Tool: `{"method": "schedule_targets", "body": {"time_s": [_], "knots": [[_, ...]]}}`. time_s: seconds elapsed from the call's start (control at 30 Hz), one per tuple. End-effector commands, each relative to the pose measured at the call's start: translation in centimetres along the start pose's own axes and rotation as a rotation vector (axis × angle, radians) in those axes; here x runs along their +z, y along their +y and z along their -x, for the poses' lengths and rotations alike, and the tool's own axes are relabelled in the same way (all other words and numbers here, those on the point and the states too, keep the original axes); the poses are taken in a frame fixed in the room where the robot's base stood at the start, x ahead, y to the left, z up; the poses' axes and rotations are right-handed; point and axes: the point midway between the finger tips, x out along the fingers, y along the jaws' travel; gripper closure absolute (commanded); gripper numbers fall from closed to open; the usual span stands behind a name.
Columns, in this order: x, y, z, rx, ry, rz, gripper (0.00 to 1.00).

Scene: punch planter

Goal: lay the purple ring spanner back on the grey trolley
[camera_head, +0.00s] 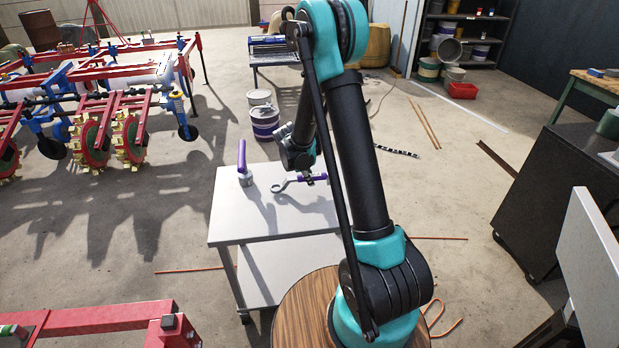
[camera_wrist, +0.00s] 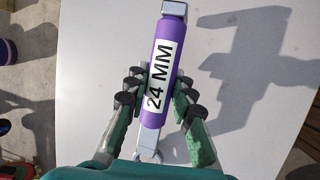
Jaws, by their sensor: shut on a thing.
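The purple ring spanner (camera_wrist: 162,72) has a purple sleeve marked "24 MM" and bare grey metal at both ends. My gripper (camera_wrist: 161,80) is shut on the sleeve, one finger on each side. In the head view the spanner (camera_head: 294,182) is over the top of the grey trolley (camera_head: 235,222), with its ring end to the left. Its shadow falls apart from it, so it appears a little above the surface. My arm hides most of the gripper in the head view. The trolley top (camera_wrist: 80,95) fills most of the wrist view.
A purple-handled tool with a grey base (camera_head: 243,168) stands on the trolley's left side. The trolley top in front of the spanner is clear. Purple-and-white buckets (camera_head: 265,124) stand behind the trolley. A round wooden top (camera_head: 300,315) is close in front.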

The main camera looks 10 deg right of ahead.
Motion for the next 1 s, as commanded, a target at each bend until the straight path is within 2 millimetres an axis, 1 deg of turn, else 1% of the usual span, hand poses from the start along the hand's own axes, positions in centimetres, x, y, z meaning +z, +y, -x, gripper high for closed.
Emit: {"method": "schedule_targets", "body": {"time_s": [0.87, 0.9, 1.0], "knots": [[-0.4, -0.3, -1.2, 0.0, 0.0, 0.0, 1.0], [-0.4, -0.3, -1.2, 0.0, 0.0, 0.0, 0.73], [-0.4, -0.3, -1.2, 0.0, 0.0, 0.0, 0.6]]}}
